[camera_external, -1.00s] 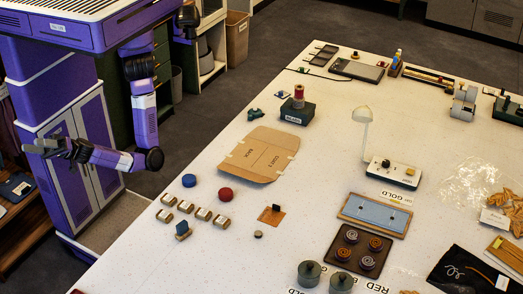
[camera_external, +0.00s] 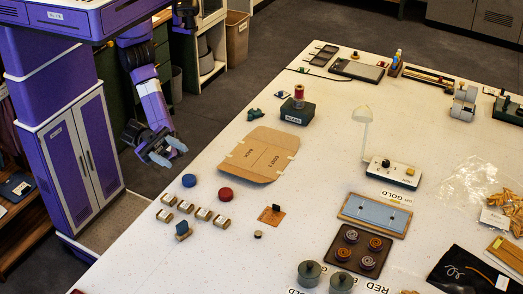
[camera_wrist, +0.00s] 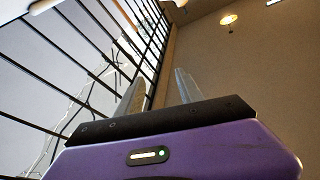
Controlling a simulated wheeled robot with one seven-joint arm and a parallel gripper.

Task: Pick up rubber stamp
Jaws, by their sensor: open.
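My gripper (camera_external: 171,153) is open and empty, beyond the table's left edge in the external view. In the wrist view, its two fingers (camera_wrist: 158,88) stand apart and point away from the table, with nothing between them. Several small tan blocks (camera_external: 203,214) lie near the table's left edge. One block has a blue upright piece (camera_external: 182,229). A brown flat piece with a dark upright part (camera_external: 271,214) lies to their right. Any of these could be the rubber stamp; I cannot tell which. The wrist view shows none of them.
A blue disc (camera_external: 189,180) and a red disc (camera_external: 225,193) lie behind the blocks. A flat cardboard piece (camera_external: 244,168) lies farther back. A brown tray of coils (camera_external: 341,254) stands to the right. The white table (camera_external: 150,255) has bare room around the blocks.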

